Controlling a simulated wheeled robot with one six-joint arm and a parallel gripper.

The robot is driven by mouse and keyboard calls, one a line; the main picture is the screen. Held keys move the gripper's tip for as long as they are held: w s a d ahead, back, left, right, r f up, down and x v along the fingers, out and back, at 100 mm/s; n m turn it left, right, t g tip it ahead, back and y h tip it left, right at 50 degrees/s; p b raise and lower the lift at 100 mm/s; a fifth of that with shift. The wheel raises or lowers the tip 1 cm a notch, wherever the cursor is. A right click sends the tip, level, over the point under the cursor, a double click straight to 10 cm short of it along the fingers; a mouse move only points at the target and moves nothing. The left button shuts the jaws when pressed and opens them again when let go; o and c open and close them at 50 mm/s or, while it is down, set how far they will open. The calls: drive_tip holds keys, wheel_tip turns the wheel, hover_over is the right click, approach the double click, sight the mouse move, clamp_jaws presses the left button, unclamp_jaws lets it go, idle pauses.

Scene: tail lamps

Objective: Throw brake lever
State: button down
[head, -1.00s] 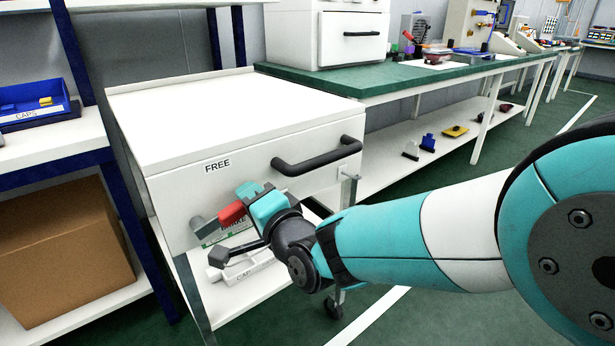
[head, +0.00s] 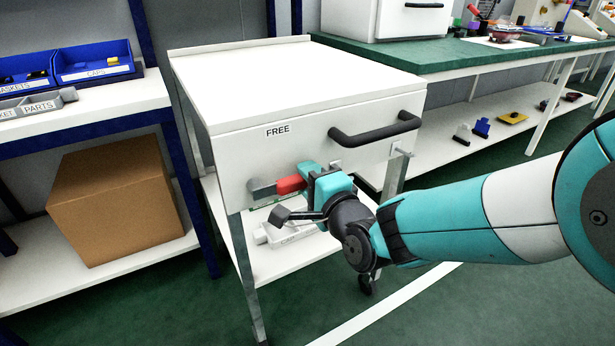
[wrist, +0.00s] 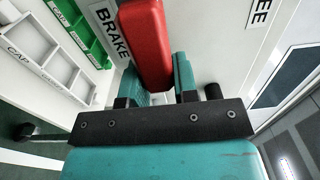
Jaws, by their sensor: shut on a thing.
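The brake lever has a red grip (head: 290,184) on a grey arm and sits low on the front of the white cabinet (head: 300,150). It lies nearly level in the head view, pointing right. My gripper (head: 316,180) is shut on the red grip's right end. In the wrist view the red grip (wrist: 150,40) runs up from between my teal fingers (wrist: 158,82). A BRAKE label (wrist: 110,32) shows beside it. A FREE label (head: 278,131) is above the lever on the cabinet front.
A black handle (head: 375,130) juts from the cabinet front, above and right of my gripper. A shelf with a cardboard box (head: 115,200) stands left, a green workbench (head: 450,52) right. Floor in front is open.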

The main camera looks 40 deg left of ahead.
drive_tip(key=c, duration=0.9)
unclamp_jaws()
drive_tip(key=b+v, duration=0.6)
drive_tip(key=v, duration=1.1)
drive_tip(key=shift+s+d+f+b, duration=0.1)
drive_tip(key=shift+d+b, duration=0.15)
drive_tip(key=shift+b, duration=0.1)
